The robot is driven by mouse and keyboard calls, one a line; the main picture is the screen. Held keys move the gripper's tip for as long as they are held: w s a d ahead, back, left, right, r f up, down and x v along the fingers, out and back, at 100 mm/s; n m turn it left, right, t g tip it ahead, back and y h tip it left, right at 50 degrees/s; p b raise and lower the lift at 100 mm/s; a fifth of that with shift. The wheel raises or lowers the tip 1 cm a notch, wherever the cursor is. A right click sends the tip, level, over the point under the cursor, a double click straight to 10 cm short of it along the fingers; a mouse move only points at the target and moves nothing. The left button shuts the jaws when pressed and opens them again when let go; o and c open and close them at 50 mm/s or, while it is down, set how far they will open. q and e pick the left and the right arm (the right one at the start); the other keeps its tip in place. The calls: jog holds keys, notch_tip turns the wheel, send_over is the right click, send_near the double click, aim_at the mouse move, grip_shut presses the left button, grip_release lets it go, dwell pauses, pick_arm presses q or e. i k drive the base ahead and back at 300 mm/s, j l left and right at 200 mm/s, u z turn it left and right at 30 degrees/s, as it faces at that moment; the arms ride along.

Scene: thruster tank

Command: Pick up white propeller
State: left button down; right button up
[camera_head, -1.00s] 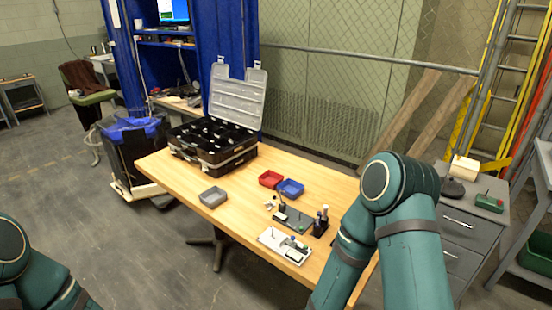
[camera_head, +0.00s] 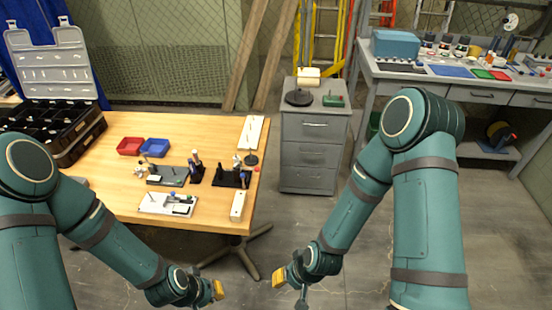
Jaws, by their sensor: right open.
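A small white piece (camera_head: 141,169), which may be the white propeller, lies on the wooden table (camera_head: 205,135) in front of the red bin; it is too small to be sure. My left gripper (camera_head: 218,290) is low in front of the table's near edge, well apart from the piece. Only its yellowish tip shows clearly, so its opening cannot be told. My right gripper (camera_head: 280,279) is right of it, open, over the floor and touching nothing.
A red bin (camera_head: 131,146) and a blue bin (camera_head: 154,148) stand behind dark tool stands and a white tray (camera_head: 168,204). An open black case (camera_head: 75,128) is at the left. A grey drawer cabinet (camera_head: 313,155) stands right of the table, with a workbench beyond.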

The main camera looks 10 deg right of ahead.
aim_at(236, 160)
jog(key=i+l, duration=0.3)
jog(key=l, duration=0.2)
jog(key=i+l, duration=0.35)
jog(key=i+l+u, duration=0.1)
jog(key=l+u, duration=0.2)
jog(key=u, duration=0.15)
jog(key=i+l+u, duration=0.1)
jog(key=l+u, duration=0.2)
jog(key=u, duration=0.2)
